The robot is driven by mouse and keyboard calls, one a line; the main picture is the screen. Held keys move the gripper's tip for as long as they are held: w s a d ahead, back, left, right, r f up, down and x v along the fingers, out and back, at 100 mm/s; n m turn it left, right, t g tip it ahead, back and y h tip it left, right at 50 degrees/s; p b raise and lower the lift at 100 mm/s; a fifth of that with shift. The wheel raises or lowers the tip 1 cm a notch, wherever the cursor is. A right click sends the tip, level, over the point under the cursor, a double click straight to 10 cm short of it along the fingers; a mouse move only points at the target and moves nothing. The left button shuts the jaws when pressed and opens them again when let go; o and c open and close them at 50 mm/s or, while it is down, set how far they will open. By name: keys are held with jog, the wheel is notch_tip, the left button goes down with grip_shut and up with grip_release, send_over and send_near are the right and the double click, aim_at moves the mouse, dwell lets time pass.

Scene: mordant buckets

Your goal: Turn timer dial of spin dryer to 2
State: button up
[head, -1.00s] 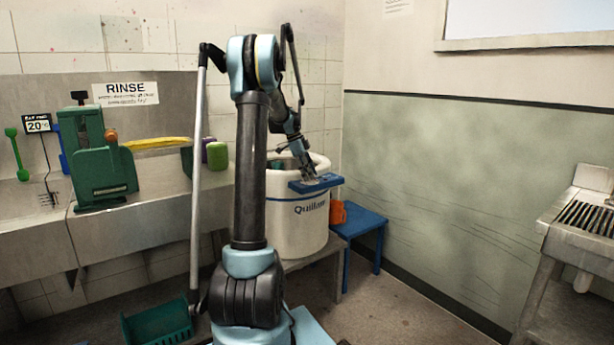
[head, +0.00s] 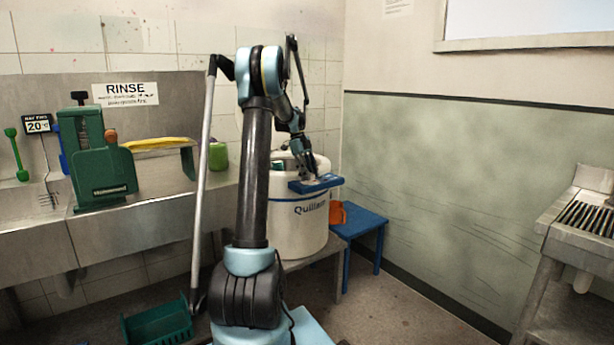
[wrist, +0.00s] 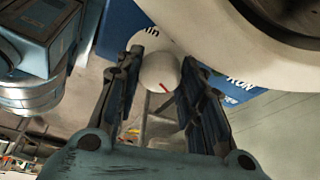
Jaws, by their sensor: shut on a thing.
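The spin dryer (head: 296,235) is a cream tub marked "Quillan", with a blue control panel (head: 322,183) on its front rim. In the wrist view, the timer dial (wrist: 159,73) is a round white knob with a red pointer line, against the blue panel (wrist: 118,24). My gripper (wrist: 161,62) has one finger on each side of the dial and is shut on it. In the head view, my gripper (head: 309,174) is at the panel and mostly hides the dial. Part of the word "RUN" shows beside it; I cannot read the number at the pointer.
The dryer stands on a low bench, with a blue stool (head: 360,222) and an orange jug (head: 337,213) to its right. A steel sink counter (head: 150,218) with a green machine (head: 100,165) is on the left. A green crate (head: 157,325) lies on the floor.

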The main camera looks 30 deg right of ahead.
jog(key=o, duration=0.8)
jog(key=shift+c, duration=0.2)
jog(key=v, duration=1.2)
